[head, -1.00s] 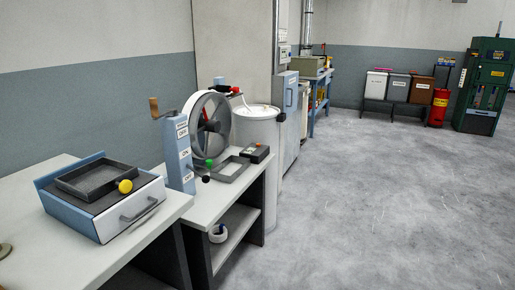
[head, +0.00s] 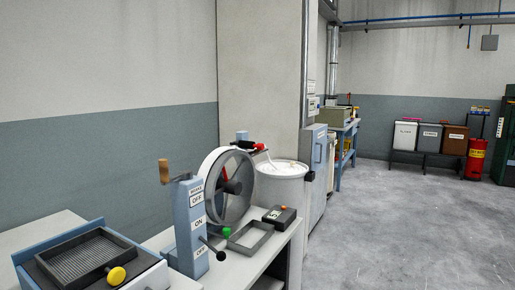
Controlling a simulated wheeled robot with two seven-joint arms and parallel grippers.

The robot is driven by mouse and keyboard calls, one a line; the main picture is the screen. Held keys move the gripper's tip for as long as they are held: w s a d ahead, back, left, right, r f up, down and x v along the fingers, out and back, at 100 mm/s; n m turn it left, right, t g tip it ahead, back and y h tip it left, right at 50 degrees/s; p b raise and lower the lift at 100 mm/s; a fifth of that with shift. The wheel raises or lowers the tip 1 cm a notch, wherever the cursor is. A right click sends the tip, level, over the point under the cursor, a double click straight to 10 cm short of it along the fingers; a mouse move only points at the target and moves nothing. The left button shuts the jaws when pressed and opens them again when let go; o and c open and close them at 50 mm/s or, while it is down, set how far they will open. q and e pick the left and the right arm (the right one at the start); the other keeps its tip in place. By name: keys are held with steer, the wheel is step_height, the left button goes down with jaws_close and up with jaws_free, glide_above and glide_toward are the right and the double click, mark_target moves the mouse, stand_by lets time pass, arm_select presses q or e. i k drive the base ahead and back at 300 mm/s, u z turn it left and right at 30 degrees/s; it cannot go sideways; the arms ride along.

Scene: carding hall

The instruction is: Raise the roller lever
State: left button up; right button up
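A blue post (head: 189,232) with OFF, ON and OFF labels stands on the bench at lower left. A lever with a black knob (head: 221,256) sticks out low from its right side, near the lower OFF label. A crank with a wooden handle (head: 164,171) is at its top. Behind it is a large wheel (head: 236,190) with a white rim and a red part inside. I cannot read which one is named the roller lever. Neither of my grippers is in view.
A blue box with a dark tray and yellow knob (head: 116,275) is at lower left. A grey frame (head: 250,237) and small dark box (head: 279,217) lie beside the wheel. A white drum (head: 283,190) stands behind. Open floor (head: 400,235) lies to the right.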

mark_target(241, 144)
steer(key=z, duration=0.5)
steer(key=k, duration=0.6)
steer(key=z, duration=0.8)
steer(key=i, duration=1.35)
steer(key=u, duration=0.6)
steer(key=i, duration=1.45)
steer(key=u, duration=1.3)
